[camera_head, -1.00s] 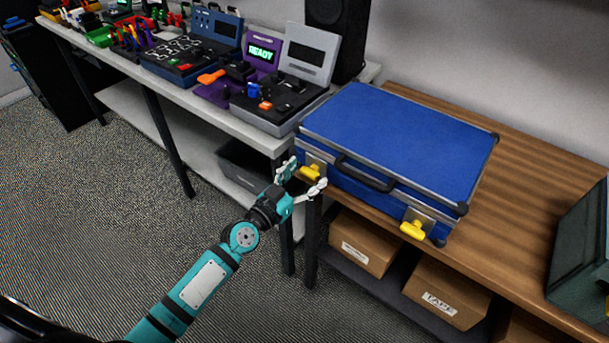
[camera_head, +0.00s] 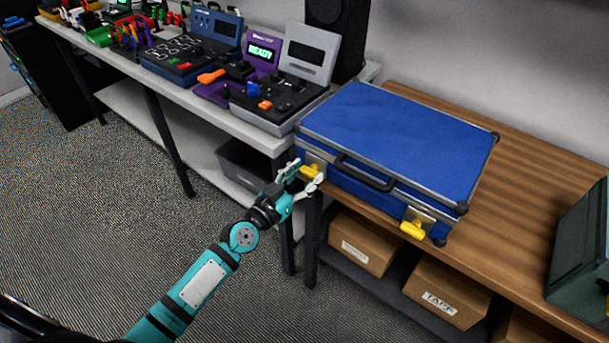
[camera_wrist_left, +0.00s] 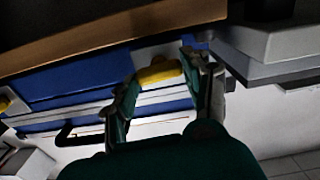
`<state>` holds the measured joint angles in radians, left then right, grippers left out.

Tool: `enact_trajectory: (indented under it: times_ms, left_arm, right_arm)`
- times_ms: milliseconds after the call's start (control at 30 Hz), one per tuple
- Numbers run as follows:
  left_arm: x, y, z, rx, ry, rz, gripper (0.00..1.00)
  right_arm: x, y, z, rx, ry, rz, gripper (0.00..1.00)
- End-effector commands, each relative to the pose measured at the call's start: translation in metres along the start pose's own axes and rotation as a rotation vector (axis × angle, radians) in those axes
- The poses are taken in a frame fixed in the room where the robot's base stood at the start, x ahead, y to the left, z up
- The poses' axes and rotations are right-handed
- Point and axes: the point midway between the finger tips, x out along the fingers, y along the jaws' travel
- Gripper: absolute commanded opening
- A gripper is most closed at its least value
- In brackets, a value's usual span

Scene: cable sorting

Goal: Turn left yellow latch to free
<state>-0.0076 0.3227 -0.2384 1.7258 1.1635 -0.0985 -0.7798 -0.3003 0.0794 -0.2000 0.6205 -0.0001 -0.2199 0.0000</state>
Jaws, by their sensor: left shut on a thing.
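A closed blue case (camera_head: 400,140) with metal edges lies on the wooden bench. Its left yellow latch (camera_head: 309,171) is on the front face, near the left corner. My left gripper (camera_head: 304,178) is at this latch. In the left wrist view the yellow latch (camera_wrist_left: 158,73) sits between the fingertips of my left gripper (camera_wrist_left: 160,78), which is shut on it. The right yellow latch (camera_head: 413,230) is on the same front face, with nothing touching it. My right gripper is not in view.
The wooden bench (camera_head: 540,190) has free room right of the case, up to a dark green case (camera_head: 585,245). Boxes (camera_head: 362,243) stand on the shelf below. A white table (camera_head: 262,142) with several devices adjoins on the left.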

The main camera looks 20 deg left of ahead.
Motion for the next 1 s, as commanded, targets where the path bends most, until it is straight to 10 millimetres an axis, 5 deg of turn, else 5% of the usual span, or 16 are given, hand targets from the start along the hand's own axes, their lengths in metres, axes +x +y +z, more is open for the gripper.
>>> enact_trajectory:
  times_ms: [1000]
  left_arm:
    - [-0.0001,-0.0031,0.002,-0.906,0.0,0.0,0.17]
  right_arm:
    - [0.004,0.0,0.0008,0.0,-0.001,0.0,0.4]
